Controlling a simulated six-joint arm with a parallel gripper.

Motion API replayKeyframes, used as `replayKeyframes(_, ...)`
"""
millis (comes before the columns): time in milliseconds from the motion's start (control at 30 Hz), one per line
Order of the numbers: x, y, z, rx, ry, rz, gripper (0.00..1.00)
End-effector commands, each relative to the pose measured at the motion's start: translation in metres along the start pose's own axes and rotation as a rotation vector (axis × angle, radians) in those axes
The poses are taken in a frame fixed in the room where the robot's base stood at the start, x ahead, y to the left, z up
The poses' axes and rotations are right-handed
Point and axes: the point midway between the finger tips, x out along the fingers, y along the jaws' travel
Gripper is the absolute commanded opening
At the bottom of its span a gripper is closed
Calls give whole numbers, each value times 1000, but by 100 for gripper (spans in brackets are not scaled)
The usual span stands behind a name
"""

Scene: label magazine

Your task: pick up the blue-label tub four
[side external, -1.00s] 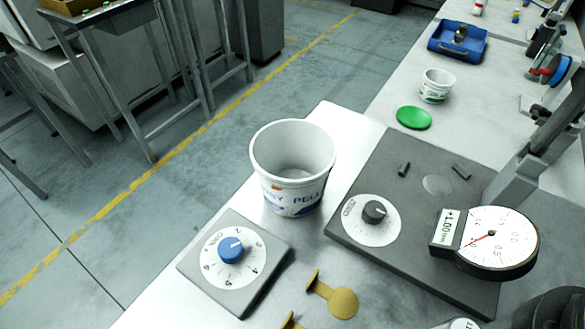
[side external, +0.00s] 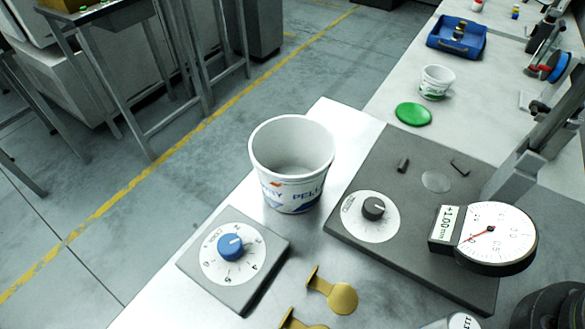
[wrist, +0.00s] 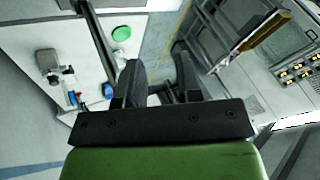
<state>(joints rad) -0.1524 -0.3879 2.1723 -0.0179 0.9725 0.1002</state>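A large white tub (side external: 292,165) with blue lettering and a touch of orange on its side stands upright and open-topped on the bench in the side external view. No number four can be read on it. A smaller white tub (side external: 436,83) with a green label stands farther back on the bench. My gripper (wrist: 157,72) shows in the wrist view with its two dark fingers apart, and I see no tub held between them. The gripper is not in the side external view, so its distance from the large tub cannot be told.
A dial plate with a blue knob (side external: 230,247) lies in front of the large tub. A dark plate (side external: 400,240) with a round gauge (side external: 497,237) is to its right. Brass pieces (side external: 341,298) lie near the front. A green lid (side external: 413,114) and a blue tray (side external: 457,38) lie farther back.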

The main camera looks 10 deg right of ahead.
Motion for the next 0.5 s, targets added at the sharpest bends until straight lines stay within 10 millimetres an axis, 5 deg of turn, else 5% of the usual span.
replayKeyframes(233, 68, -58, -30, -12, -185, 60, 33)
replayKeyframes(500, 175, -105, -12, -40, -342, 195, 33)
